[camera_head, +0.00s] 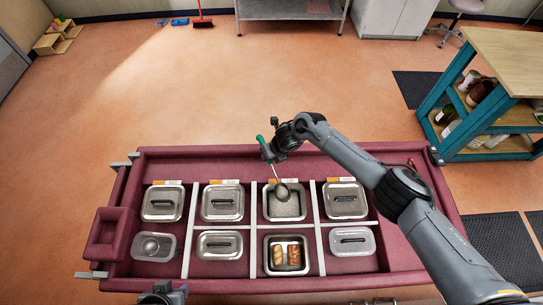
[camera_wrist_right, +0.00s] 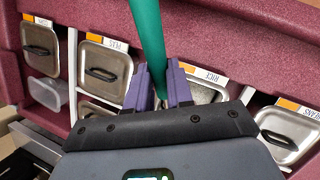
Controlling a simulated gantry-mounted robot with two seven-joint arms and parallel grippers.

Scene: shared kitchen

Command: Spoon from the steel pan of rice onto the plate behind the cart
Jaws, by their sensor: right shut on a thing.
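The open steel pan of rice (camera_head: 297,213) sits in the far row of the maroon cart (camera_head: 250,285), and pale rice shows in it. My right gripper (camera_head: 272,153) is above the cart's far edge, shut on the green handle of a steel spoon (camera_head: 282,191). The spoon's bowl is over or in the rice pan; I cannot tell whether it touches the rice. The green handle (camera_wrist_right: 148,40) also shows between the purple fingers in the right wrist view, where the RICE label is beside them. My left gripper (camera_head: 163,292) is only partly in view at the bottom edge. I see no plate.
Lidded steel pans (camera_head: 222,202) stand on both sides of the rice pan. An open pan of browned food pieces (camera_head: 286,270) is in front of it. A clear-looking container (camera_head: 153,246) stands at near left.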

